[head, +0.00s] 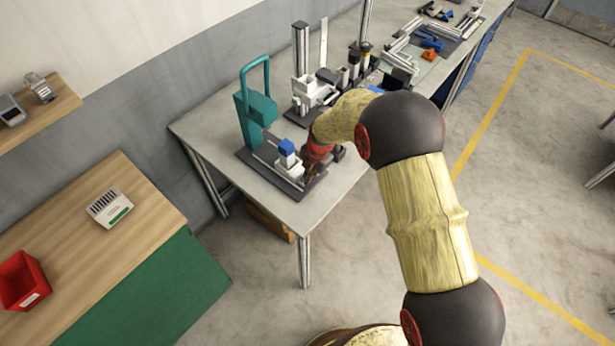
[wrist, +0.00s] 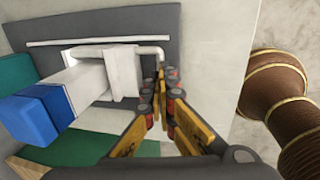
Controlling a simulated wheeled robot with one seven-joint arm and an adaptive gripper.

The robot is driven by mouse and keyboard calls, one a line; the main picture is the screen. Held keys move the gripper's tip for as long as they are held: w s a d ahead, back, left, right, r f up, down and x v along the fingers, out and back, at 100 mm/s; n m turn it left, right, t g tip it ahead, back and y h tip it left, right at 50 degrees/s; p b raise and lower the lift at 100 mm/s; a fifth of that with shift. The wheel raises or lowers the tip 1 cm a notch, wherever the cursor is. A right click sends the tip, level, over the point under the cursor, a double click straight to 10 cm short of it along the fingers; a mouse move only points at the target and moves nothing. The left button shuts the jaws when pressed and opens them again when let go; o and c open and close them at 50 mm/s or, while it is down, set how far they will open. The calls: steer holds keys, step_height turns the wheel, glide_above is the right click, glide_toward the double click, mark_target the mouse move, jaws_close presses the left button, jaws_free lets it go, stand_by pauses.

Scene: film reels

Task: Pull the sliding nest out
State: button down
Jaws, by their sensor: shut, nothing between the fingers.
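The sliding nest (head: 289,168) is a small white block on the dark base plate of a teal press, near the table's near corner. A white post with a blue cap (head: 287,147) stands on it. In the wrist view the white nest block (wrist: 122,72) and the blue-capped post (wrist: 60,90) show left of the fingers. A thin white bar (wrist: 148,50) runs from the block toward the fingertips. My gripper (wrist: 165,75) is shut and empty, its tips close beside the bar's end. Whether they touch it I cannot tell. In the head view my wrist partly hides the gripper (head: 314,176).
The teal press (head: 257,108) with its hooped handle stands behind the nest. White and dark fixtures (head: 308,88) stand further along the table (head: 215,118). A wooden bench (head: 70,235) with a red bin (head: 22,281) is at left. The floor before the table is clear.

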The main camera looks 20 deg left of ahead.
steer(key=shift+s+d+f+b, duration=0.25)
steer(key=shift+s+d, duration=0.15)
steer(key=shift+d, duration=0.35)
steer(key=shift+s+d+f+b, duration=0.25)
steer(key=shift+s+d, duration=0.15)
steer(key=shift+d, duration=0.3)
steer(key=c, duration=2.4)
jaws_free()
steer(key=o, duration=0.4)
steer(key=shift+c, duration=0.2)
steer(key=shift+o, duration=0.4)
steer(key=shift+w+a+r, duration=0.15)
steer(key=shift+r, duration=0.05)
steer(key=shift+r, duration=0.1)
steer(key=shift+r, duration=0.25)
steer(key=w+v, duration=0.1)
steer(key=v, duration=1)
steer(key=shift+s+r, duration=0.15)
steer(key=shift+s, duration=0.3)
